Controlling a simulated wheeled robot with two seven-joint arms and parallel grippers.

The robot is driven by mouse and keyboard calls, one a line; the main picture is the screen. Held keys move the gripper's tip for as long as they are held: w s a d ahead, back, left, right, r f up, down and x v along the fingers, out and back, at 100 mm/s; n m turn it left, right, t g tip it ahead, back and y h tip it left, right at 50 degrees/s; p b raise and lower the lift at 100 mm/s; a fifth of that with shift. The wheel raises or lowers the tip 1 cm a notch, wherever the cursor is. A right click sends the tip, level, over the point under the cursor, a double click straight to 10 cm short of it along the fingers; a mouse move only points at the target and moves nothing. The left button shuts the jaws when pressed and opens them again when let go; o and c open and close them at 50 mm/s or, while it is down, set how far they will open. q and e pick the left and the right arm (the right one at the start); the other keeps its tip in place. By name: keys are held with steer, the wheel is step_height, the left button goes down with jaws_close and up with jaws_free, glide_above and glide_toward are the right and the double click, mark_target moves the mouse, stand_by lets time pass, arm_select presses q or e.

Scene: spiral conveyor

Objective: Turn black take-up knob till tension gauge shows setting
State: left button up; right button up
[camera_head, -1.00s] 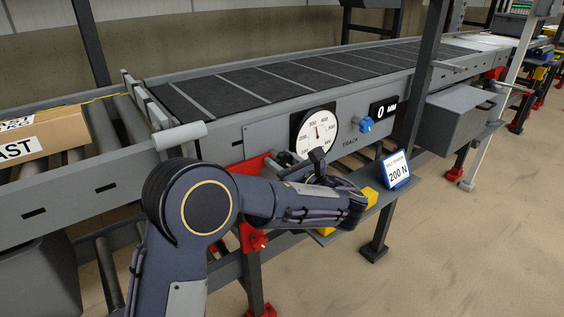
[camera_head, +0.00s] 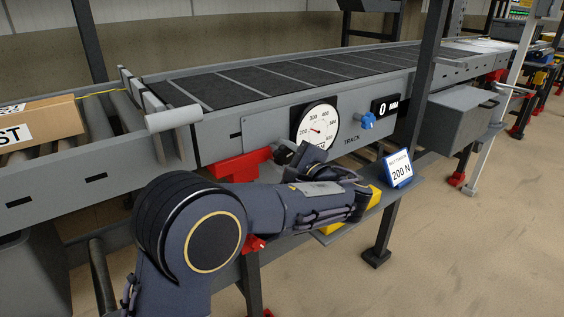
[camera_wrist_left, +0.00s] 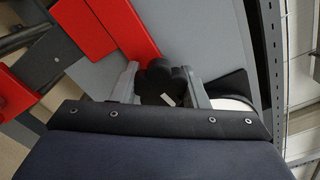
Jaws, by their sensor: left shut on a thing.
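In the left wrist view, the black lobed take-up knob (camera_wrist_left: 165,82) sits between the two grey fingers of my left gripper (camera_wrist_left: 163,87), which is shut on it. In the head view my left gripper (camera_head: 287,154) is below and left of the gauge, mostly hidden by its own wrist. The round white tension gauge (camera_head: 318,126) has a short red needle near its middle; its exact reading is too small to tell. A blue-framed card (camera_head: 398,170) shows 200 N. My right gripper is not in view.
A blue knob (camera_head: 367,121) and a black display (camera_head: 385,107) reading 0 MM are right of the gauge. A red bracket (camera_head: 236,165) is on the frame left of my gripper. A cardboard box (camera_head: 42,125) rests on rollers at left. A grey box (camera_head: 455,117) hangs at right.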

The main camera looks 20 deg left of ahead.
mark_target(286, 157)
arm_select(q)
steer(key=shift+f+n+b, duration=0.15)
steer(key=shift+n+b, duration=1.05)
steer(key=shift+n, duration=0.7)
steer(key=o, duration=1)
steer(key=shift+c, duration=0.2)
steer(key=p+v, duration=0.2)
steer(key=v, duration=0.5)
steer(key=shift+s+d, duration=0.25)
steer(key=shift+d, duration=0.15)
